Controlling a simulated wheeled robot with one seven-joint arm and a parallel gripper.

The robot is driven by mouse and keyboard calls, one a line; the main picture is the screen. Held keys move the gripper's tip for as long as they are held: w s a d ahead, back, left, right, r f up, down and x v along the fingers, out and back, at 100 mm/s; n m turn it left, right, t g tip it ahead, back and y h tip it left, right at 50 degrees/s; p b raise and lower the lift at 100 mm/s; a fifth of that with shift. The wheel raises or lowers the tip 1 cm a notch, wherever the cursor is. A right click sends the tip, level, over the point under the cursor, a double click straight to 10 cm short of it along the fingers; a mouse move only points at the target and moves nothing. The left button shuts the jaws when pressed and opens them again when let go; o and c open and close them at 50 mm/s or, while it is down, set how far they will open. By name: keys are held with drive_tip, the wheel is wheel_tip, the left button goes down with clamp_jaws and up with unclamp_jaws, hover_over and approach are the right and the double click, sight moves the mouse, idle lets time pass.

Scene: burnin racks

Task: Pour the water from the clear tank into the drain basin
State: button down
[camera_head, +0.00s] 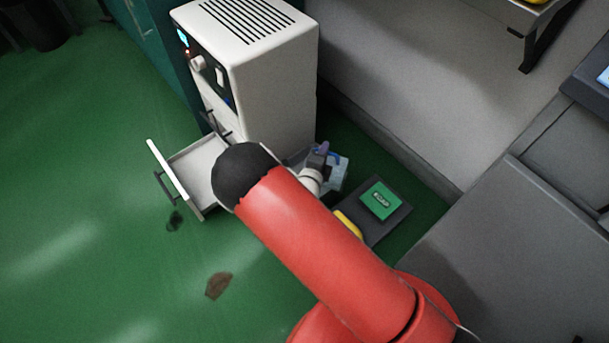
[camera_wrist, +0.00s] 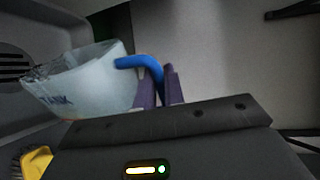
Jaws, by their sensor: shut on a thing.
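The clear tank (camera_wrist: 85,88) has a blue handle (camera_wrist: 140,62) and the word TANK on its side. The purple fingers of my gripper (camera_wrist: 160,82) are shut on that handle. In the wrist view the tank looks tilted relative to my gripper, and its water level cannot be made out. In the head view the tank (camera_head: 338,172) is low beside the white cabinet, partly hidden by my gripper (camera_head: 319,157) and arm. A dark grey surface with slots, perhaps the drain basin (camera_wrist: 14,100), lies left of the tank in the wrist view.
The white cabinet (camera_head: 275,85) has an open drawer (camera_head: 178,183) low at its front. A green box (camera_head: 380,200) sits on a dark slab at right, near a yellow item (camera_head: 347,224). A grey wall and bench (camera_head: 510,245) bound the right. Green floor at left is mostly clear.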

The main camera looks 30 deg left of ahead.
drive_tip(key=shift+s+a+r, duration=0.1)
drive_tip(key=shift+a, duration=0.25)
drive_tip(key=shift+s+a+n, duration=0.1)
drive_tip(key=shift+a+n, duration=0.15)
drive_tip(key=shift+n, duration=0.15)
drive_tip(key=shift+a+r, duration=0.1)
drive_tip(key=shift+a+r+n+h+p, duration=0.15)
drive_tip(key=shift+a+n+h+p, duration=0.4)
drive_tip(key=shift+a, duration=0.75)
drive_tip(key=a+n, duration=0.2)
drive_tip(key=a, duration=0.1)
drive_tip(key=a+n+h+b, duration=0.1)
drive_tip(key=a, duration=0.1)
drive_tip(key=shift+s+a+f+n, duration=0.15)
drive_tip(key=shift+s+f+n, duration=0.2)
